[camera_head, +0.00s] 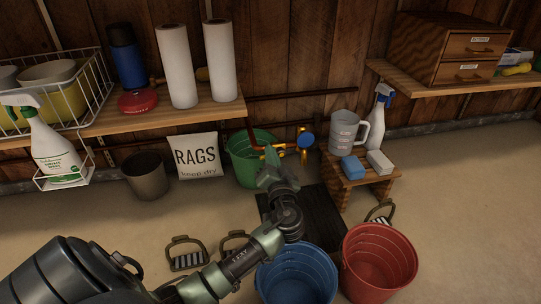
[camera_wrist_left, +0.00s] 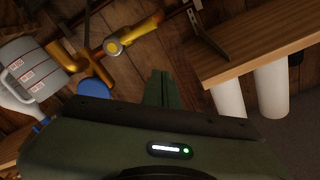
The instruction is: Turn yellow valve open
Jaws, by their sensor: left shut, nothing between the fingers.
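The yellow valve (camera_wrist_left: 140,33) shows in the left wrist view as a yellow lever with a round hub on a brass pipe, upper left of my fingers. In the head view yellow parts of it (camera_head: 271,151) show just beyond my gripper tip, partly hidden by it. A blue round handle (camera_head: 306,141) sits on the pipe to the right; it also shows in the left wrist view (camera_wrist_left: 96,91). My left gripper (camera_head: 269,164) is shut and empty, its fingers (camera_wrist_left: 160,88) pointing at the wall below the pipe, apparently apart from the lever. My right gripper is out of view.
A green bucket (camera_head: 240,167) stands behind the gripper. A wooden stool (camera_head: 352,183) with a grey jug (camera_head: 343,137) is right of it. A shelf (camera_head: 130,121) with paper rolls hangs left. Blue (camera_head: 296,280) and red (camera_head: 380,262) buckets stand in front.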

